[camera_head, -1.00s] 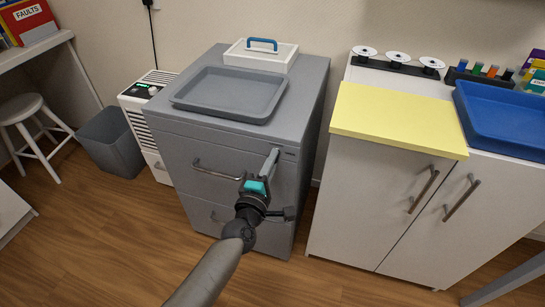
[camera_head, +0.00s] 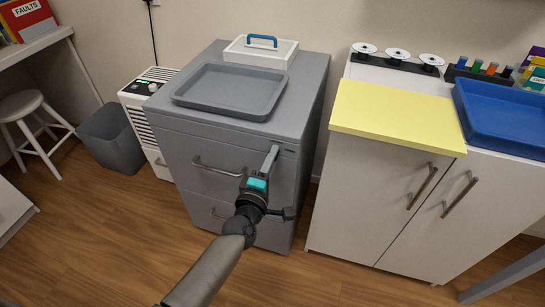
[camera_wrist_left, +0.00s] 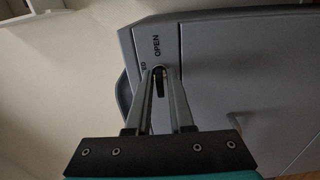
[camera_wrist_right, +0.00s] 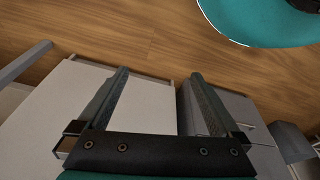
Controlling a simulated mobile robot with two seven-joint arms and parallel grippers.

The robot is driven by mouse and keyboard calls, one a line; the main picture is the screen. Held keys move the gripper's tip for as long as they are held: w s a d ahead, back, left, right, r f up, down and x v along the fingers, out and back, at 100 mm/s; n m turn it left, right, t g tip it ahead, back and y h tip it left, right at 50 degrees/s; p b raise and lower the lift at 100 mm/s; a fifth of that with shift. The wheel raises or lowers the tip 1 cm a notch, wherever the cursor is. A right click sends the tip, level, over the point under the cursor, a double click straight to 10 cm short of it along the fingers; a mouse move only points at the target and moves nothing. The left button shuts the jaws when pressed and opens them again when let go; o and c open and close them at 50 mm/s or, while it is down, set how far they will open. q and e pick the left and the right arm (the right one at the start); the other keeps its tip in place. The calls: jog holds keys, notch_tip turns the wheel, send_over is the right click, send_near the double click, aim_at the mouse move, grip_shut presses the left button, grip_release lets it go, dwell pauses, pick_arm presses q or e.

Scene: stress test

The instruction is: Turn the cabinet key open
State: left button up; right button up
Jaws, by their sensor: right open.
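The grey cabinet (camera_head: 178,148) stands in the middle of the head view. My left gripper (camera_head: 273,154) reaches to the upper right of its front. In the left wrist view, the fingers of my left gripper (camera_wrist_left: 160,74) are close together on both sides of a small dark key (camera_wrist_left: 160,88), which is partly hidden. The word OPEN (camera_wrist_left: 156,46) is printed beside the key, with a partly covered label ending in "ED". My right gripper (camera_wrist_right: 159,75) is open and empty in the right wrist view, above the floor, and is not in the head view.
A grey tray (camera_head: 190,100) and a white box with a blue handle (camera_head: 287,58) are on the cabinet top. A white cupboard (camera_head: 365,190) stands to the right, with a blue tray (camera_head: 470,130) on it. A grey bin (camera_head: 110,145) is at left. The front floor is clear.

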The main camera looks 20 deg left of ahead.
pick_arm(q)
jog(key=shift+o, duration=1.3)
jog(key=shift+s, duration=0.25)
jog(key=s+p, duration=0.3)
jog(key=s, duration=1.1)
jog(key=shift+s+a, duration=0.25)
jog(key=shift+s, duration=0.15)
pick_arm(e)
jog(key=s+d+f, duration=0.2)
jog(key=s+f, duration=0.1)
jog(key=f, duration=0.3)
jog(key=shift+s+d, duration=0.25)
pick_arm(q)
jog(key=shift+f, duration=0.1)
